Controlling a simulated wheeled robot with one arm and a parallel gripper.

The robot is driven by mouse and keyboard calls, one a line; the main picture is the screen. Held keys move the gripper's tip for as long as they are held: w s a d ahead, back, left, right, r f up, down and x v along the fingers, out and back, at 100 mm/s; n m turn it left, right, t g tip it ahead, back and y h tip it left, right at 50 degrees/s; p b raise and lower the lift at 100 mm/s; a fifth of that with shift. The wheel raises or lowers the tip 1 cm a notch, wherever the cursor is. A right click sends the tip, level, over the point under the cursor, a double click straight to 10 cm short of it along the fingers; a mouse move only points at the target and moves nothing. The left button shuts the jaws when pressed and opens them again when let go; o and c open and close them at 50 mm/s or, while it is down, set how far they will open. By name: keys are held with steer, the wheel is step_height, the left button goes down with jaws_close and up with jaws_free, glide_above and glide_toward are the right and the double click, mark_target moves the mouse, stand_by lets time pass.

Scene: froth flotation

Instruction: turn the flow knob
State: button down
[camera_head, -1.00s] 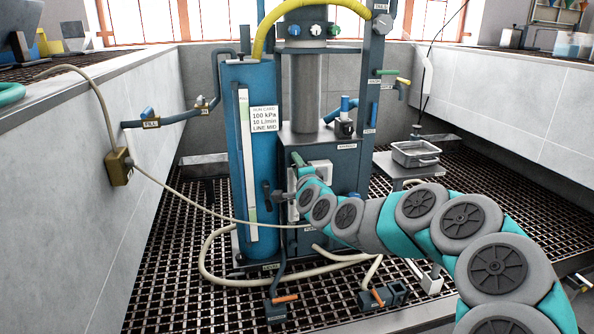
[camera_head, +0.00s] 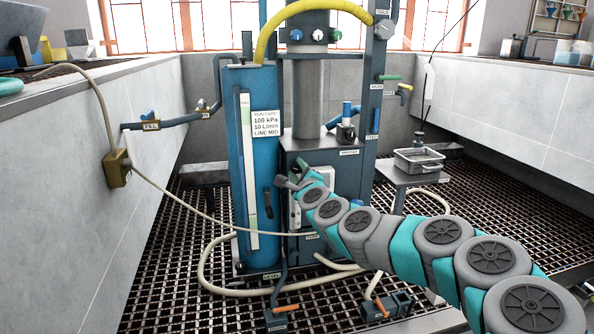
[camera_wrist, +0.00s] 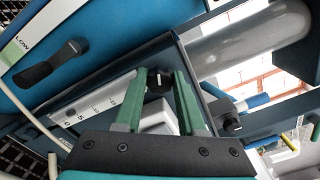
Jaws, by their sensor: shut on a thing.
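The flow knob (camera_wrist: 158,80) is a small dark round knob with a pale mark in the wrist view. It sits between the two green fingers of my gripper (camera_wrist: 160,74), which is shut on it. A white block shows just below the knob, between the fingers. A pale scale strip (camera_wrist: 98,104) with numbers lies to the left of the fingers. In the head view my gripper (camera_head: 297,175) is at the front of the dark blue-grey cabinet (camera_head: 345,165), right of the blue tank. The knob itself is hidden there by my gripper and arm.
The blue tank (camera_head: 247,90) with its pale level strip stands close left of my gripper. A black handle (camera_wrist: 52,64) sticks out from it. Hoses (camera_head: 215,275) and orange-handled valves (camera_head: 287,308) lie low in front. A metal tray (camera_head: 418,160) stands to the right.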

steer(key=shift+a+r, duration=0.1)
stand_by(0.3)
steer(key=c, duration=0.9)
jaws_free()
steer(key=o, duration=0.4)
steer(key=shift+s+a+r, duration=0.1)
steer(key=shift+s, duration=0.2)
steer(key=shift+w+d, duration=0.1)
steer(key=shift+d, duration=0.1)
steer(key=v, duration=0.7)
steer(key=shift+s, duration=0.4)
steer(key=shift+r, duration=0.1)
